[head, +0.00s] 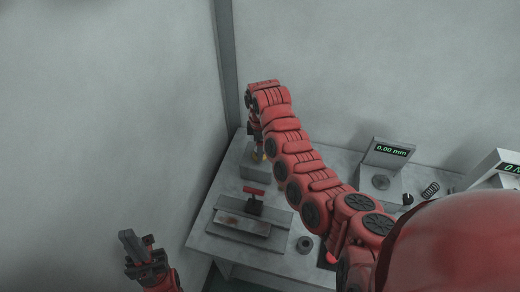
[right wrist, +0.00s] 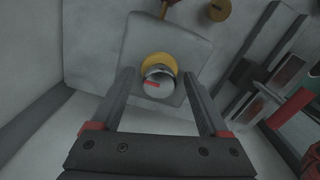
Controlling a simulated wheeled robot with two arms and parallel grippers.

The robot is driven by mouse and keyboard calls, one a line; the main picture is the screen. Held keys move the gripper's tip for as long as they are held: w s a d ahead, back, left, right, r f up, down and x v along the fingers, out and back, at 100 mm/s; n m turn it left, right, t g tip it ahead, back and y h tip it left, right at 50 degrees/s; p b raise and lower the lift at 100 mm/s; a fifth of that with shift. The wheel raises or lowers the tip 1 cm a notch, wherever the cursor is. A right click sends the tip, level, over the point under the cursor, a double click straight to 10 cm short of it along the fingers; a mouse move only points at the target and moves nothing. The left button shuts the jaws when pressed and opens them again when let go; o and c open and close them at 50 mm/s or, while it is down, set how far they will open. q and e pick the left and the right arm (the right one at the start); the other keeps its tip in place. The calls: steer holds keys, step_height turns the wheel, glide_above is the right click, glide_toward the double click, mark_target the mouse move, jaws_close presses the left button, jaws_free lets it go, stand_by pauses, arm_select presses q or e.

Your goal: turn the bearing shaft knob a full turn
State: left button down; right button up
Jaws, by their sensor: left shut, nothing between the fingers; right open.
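The bearing shaft knob (right wrist: 158,90) shows in the right wrist view as a round grey cap with a red mark on its face. A brass-yellow collar (right wrist: 158,60) sits behind it, on a pale grey block (right wrist: 195,50). My right gripper (right wrist: 158,74) is open, with one finger on each side of the knob and visible gaps between. I cannot tell whether the fingertips reach its depth. In the head view the block (head: 230,174) stands at the table's back left, and my right arm mostly hides the knob. My left gripper (head: 138,248) is shut and empty, left of the table.
A red-handled fixture (head: 253,204) stands on a metal plate in front of the block. A small dark ring (head: 305,244) lies right of it. A gauge reading 0.00 mm (head: 389,151) and a spring (head: 430,190) are at the right. Walls close off the back and left.

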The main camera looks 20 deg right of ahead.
steer(key=shift+f, duration=0.5)
jaws_close()
